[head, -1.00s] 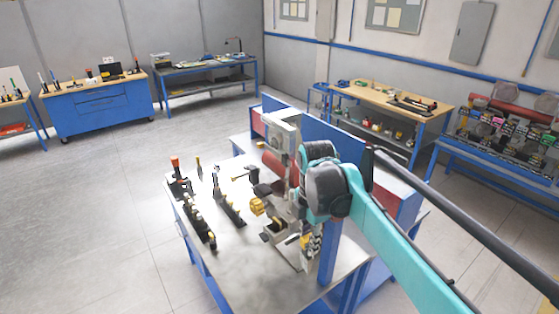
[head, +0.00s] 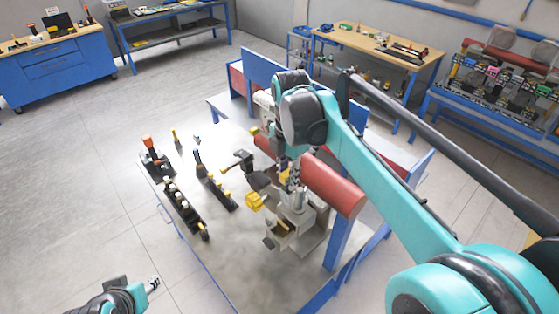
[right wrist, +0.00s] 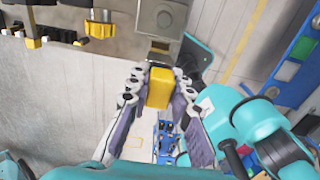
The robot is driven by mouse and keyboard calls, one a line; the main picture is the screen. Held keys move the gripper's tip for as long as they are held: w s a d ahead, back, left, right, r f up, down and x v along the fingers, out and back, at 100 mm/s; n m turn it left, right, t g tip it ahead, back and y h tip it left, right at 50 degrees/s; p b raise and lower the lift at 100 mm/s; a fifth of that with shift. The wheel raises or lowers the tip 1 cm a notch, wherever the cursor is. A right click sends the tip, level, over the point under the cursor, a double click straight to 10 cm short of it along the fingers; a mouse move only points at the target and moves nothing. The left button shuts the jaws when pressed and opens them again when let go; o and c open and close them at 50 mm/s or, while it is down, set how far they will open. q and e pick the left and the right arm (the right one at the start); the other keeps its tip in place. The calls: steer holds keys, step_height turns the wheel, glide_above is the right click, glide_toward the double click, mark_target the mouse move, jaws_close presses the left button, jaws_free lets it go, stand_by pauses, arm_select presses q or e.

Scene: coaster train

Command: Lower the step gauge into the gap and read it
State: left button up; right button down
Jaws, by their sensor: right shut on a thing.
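My right gripper (head: 290,192) is over the grey fixture (head: 312,222) on the metal-topped bench. In the right wrist view its two fingers (right wrist: 160,90) are shut on a yellow block (right wrist: 159,88), which looks like the step gauge's handle; a dark end shows beyond it. The gauge's lower part is hidden or too small to make out in the head view. I cannot tell where the gap is or whether the gauge is in it. My left gripper (head: 152,284) is at the lower left, away from the bench, its finger opening unclear.
A red cylinder (head: 335,186) is close to the right of my right gripper. A yellow knob (head: 253,201) is to its left. Racks of small tools (head: 185,210) stand on the bench's left side. The bench's front left (head: 235,265) is clear.

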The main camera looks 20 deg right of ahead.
mark_target(289, 201)
steer(key=shift+s+r, duration=0.25)
steer(key=shift+s, duration=0.2)
arm_select(q)
steer(key=shift+s+r, duration=0.1)
steer(key=shift+s, duration=0.05)
arm_select(e)
steer(key=shift+w+d+f, duration=0.1)
steer(key=shift+w+d, duration=0.05)
steer(key=shift+w, duration=0.15)
steer(key=shift+s+f+b, duration=0.15)
steer(key=shift+f+b, duration=0.35)
steer(key=shift+f, duration=0.2)
step_height(289, 201, down, 2)
steer(key=shift+f+b, duration=0.1)
steer(key=shift+b, duration=0.65)
arm_select(q)
steer(key=shift+s+f+b, duration=0.1)
steer(key=shift+f+b, duration=1.25)
steer(key=shift+f, duration=1.3)
arm_select(e)
steer(key=shift+f, duration=2.05)
arm_select(q)
steer(key=shift+f+b, duration=0.65)
steer(key=shift+b, duration=0.05)
arm_select(e)
steer(key=shift+f, duration=0.95)
